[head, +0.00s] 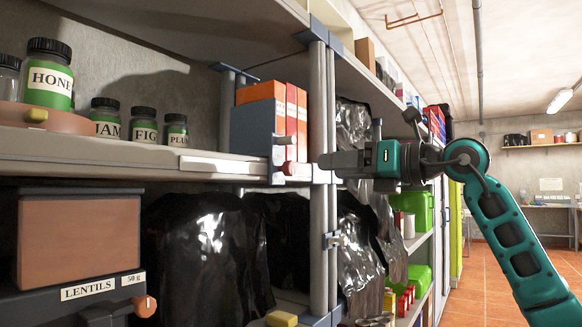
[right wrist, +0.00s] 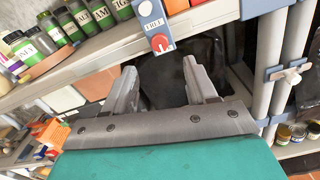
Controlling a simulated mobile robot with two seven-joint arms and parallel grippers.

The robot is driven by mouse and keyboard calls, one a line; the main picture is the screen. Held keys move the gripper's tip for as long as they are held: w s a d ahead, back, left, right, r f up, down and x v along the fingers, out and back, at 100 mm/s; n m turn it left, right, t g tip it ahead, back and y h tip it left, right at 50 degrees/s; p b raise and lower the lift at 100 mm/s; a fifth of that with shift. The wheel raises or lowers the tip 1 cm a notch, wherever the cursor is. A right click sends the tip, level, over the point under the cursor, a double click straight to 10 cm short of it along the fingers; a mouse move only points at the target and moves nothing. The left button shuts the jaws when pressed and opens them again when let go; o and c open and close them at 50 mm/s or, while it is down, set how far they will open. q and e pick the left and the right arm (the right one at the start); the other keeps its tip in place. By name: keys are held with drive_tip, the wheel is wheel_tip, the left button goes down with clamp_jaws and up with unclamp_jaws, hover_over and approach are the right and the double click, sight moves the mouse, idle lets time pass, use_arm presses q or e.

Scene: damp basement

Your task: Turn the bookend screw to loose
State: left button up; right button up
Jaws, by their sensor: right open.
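The blue bookend (head: 252,130) stands on the upper shelf against orange and red books. In the right wrist view the red screw knob (right wrist: 162,44) shows below a label reading FREE (right wrist: 152,18). My right gripper (head: 322,161) is just right of the knob, side-on. In the right wrist view its open, empty fingers (right wrist: 159,68) point toward the knob, which lies beyond the tips, roughly between them. My left gripper is not in view.
Grey shelf posts (head: 320,180) stand close to my right gripper. Labelled jars (head: 145,127) line the upper shelf to the left. A lentils box (head: 78,240) and black plastic bags (head: 205,250) are below. An open aisle with orange floor tiles lies right.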

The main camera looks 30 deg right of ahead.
sight(293, 169)
drive_tip(key=p+x, duration=0.1)
drive_tip(key=x, duration=0.8)
drive_tip(key=shift+w+a, duration=0.25)
drive_tip(key=shift+w, duration=0.15)
drive_tip(key=shift+c, duration=0.2)
drive_tip(key=shift+c, duration=0.9)
drive_tip(key=c, duration=0.8)
drive_tip(key=shift+c, duration=0.2)
